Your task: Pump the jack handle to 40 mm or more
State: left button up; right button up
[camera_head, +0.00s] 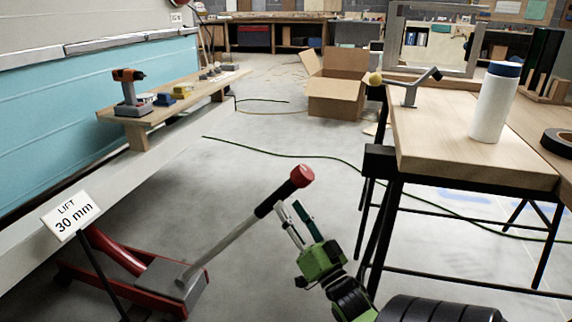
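The red jack (170,282) stands on the floor at the lower left, under the edge of the pale camper side. Its handle (232,236) slants up to the right, with a black grip and a red knob (302,176) at the top. A white sign (70,214) beside the jack reads "LIFT 30 mm". My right gripper (296,219), green with grey and dark fingers, is just right of the handle, below the knob. Its fingers look apart with nothing between them; whether one touches the handle I cannot tell. My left gripper is not in view.
A wooden workbench (430,130) with black legs stands close at the right, holding a white bottle (495,103) and a tape roll (557,142). An open cardboard box (335,92) is behind. A green cable (290,155) crosses the otherwise open floor.

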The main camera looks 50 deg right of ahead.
jog(key=v, duration=0.8)
jog(key=shift+s, duration=0.1)
